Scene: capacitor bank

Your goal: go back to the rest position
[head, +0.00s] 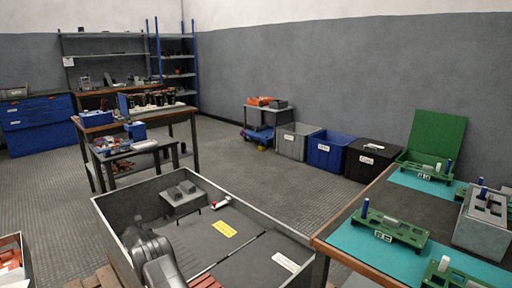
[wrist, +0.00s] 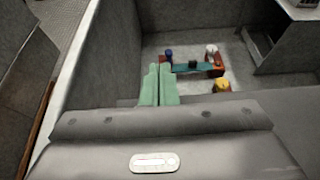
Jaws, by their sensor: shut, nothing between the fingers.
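My gripper (wrist: 159,84) shows in the wrist view. Its two pale green fingers lie side by side with nothing between them. They point towards a dark red holder (wrist: 215,62) with a teal strip, a blue cylinder (wrist: 169,55), a white-topped piece (wrist: 211,50) and a small black block. The fingertips appear close to the holder's left end in the picture; I cannot tell the gap in depth. In the head view my grey arm (head: 152,254) is at the bottom left, over the grey crate; the gripper cannot be made out there.
The large grey crate (head: 118,221) has high walls around my arm. A table with a teal mat (head: 345,238) and green fixtures stands at right. Open floor (head: 235,150) lies behind the crate.

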